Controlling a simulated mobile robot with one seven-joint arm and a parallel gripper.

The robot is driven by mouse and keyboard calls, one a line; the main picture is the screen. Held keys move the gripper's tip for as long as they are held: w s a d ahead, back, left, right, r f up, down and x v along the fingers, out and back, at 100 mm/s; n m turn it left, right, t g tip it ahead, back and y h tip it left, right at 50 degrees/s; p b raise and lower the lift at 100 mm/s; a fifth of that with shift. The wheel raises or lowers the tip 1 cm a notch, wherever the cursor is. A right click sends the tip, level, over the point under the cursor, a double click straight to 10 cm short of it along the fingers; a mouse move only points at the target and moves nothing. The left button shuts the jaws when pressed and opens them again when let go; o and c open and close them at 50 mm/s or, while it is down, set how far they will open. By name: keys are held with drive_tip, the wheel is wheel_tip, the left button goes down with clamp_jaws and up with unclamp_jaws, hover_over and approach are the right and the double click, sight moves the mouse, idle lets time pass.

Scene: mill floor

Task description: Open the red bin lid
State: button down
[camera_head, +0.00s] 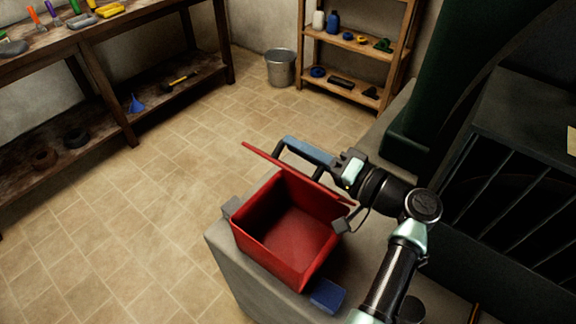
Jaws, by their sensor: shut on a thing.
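The red bin (285,235) stands on a grey block, its empty inside facing up toward the camera. Its red lid (297,174) is raised well off the opening and tilted up along the bin's far side, seen almost edge-on. My gripper (284,150) is on the far side of the lid, at a dark handle-like part there, and is shut on the lid. The exact contact is partly hidden behind the lid. My arm reaches in from the lower right, past the bin's right side.
Grey blocks (231,207) sit at the bin's sides. A blue block (327,296) lies by its near right corner. Dark green machinery with a barred front (525,190) crowds the right. A bucket (281,68) and shelf (345,52) stand behind. The tiled floor at left is clear.

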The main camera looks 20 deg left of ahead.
drive_tip(key=shift+w+d+r+m+b, duration=0.25)
drive_tip(key=shift+w+m, duration=0.25)
drive_tip(key=shift+w, duration=0.25)
drive_tip(key=shift+w+d+r+m+b, duration=0.1)
drive_tip(key=shift+w+d+r+m, duration=0.15)
drive_tip(key=shift+w+m, duration=0.35)
drive_tip(key=shift+w, duration=0.1)
drive_tip(key=c, duration=0.8)
unclamp_jaws()
drive_tip(key=shift+c, duration=0.2)
drive_tip(key=b+v, duration=0.1)
drive_tip(key=v, duration=1.2)
drive_tip(key=shift+b, duration=0.4)
